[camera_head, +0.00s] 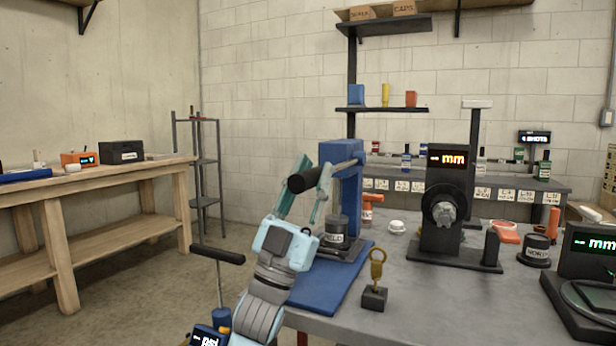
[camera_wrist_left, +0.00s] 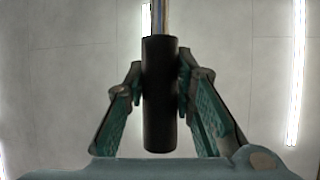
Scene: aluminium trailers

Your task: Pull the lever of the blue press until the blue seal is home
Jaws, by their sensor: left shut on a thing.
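The blue press (camera_head: 341,154) stands on a blue base plate (camera_head: 335,288) at the left end of the grey bench. Its lever runs left from the head and ends in a black grip (camera_head: 301,183), which also shows in the left wrist view (camera_wrist_left: 160,95). My left gripper (camera_head: 309,184) is shut on this black grip, with one teal finger on each side of it. A grey labelled canister (camera_head: 334,233) stands close to the press column. I cannot make out the blue seal. My right gripper is not in view.
A small block with a brass ring (camera_head: 375,284) sits right of the blue plate. A black gauge with an mm display (camera_head: 446,160) stands farther right. A black T-handle (camera_head: 217,254) rises left of my arm. A wooden bench (camera_head: 100,172) is at the left.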

